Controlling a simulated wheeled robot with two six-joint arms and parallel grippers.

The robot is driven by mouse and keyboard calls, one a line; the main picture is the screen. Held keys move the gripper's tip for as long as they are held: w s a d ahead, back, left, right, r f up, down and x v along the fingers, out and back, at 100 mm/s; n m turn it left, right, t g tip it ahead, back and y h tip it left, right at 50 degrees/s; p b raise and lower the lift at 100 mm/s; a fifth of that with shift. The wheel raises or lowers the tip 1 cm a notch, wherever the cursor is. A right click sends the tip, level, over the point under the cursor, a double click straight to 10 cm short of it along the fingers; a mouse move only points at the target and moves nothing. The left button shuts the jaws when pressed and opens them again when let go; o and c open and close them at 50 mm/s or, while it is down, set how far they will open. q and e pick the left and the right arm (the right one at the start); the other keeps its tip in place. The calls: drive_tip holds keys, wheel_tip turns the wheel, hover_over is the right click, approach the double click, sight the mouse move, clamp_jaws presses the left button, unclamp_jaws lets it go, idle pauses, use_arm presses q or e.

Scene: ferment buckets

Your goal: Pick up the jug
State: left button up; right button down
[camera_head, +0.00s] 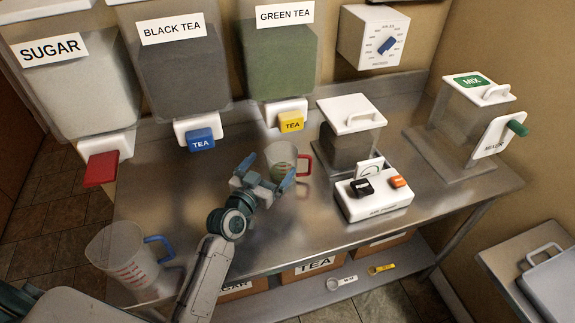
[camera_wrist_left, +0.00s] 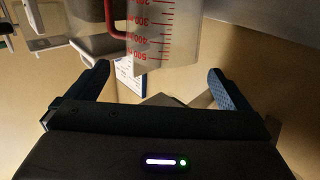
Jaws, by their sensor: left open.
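A clear jug with a red handle (camera_head: 282,156) stands on the steel table below the green tea dispenser. In the left wrist view the jug (camera_wrist_left: 168,35) shows its red measuring marks and part of the red handle, upside down at the top. My left gripper (camera_head: 268,174) is open, its two blue fingers pointing toward this jug from the near side. In the wrist view the jug appears ahead of and between the fingers, and nothing is gripped. A second clear jug with a blue handle (camera_head: 122,256) stands at the table's front left. My right gripper is out of view.
Sugar (camera_head: 85,95), black tea (camera_head: 183,75) and green tea (camera_head: 280,62) dispensers hang along the back. A white button unit (camera_head: 375,205) and a lidded container (camera_head: 350,140) stand right of the red-handled jug. A mixer (camera_head: 470,125) is farther right.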

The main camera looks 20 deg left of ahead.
sight(275, 163)
use_arm(q)
drive_tip(key=shift+w+d, duration=0.1)
drive_tip(key=shift+w, duration=0.35)
drive_tip(key=w, duration=0.1)
drive_tip(key=p, duration=0.1)
drive_tip(key=w, duration=0.1)
drive_tip(key=shift+w+d, duration=0.25)
drive_tip(key=shift+w, duration=0.1)
drive_tip(key=shift+w+d+f+p, duration=0.1)
drive_tip(key=shift+w+p, duration=0.1)
drive_tip(key=shift+w, duration=0.3)
drive_tip(key=shift+w+d+f+p, duration=0.1)
drive_tip(key=shift+w+p, duration=0.1)
drive_tip(key=shift+w, duration=0.4)
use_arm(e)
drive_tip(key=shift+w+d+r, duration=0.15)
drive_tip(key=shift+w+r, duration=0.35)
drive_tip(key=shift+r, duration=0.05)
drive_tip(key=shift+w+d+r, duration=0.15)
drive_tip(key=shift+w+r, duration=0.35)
use_arm(q)
drive_tip(key=shift+c, duration=1.3)
drive_tip(key=c, duration=1)
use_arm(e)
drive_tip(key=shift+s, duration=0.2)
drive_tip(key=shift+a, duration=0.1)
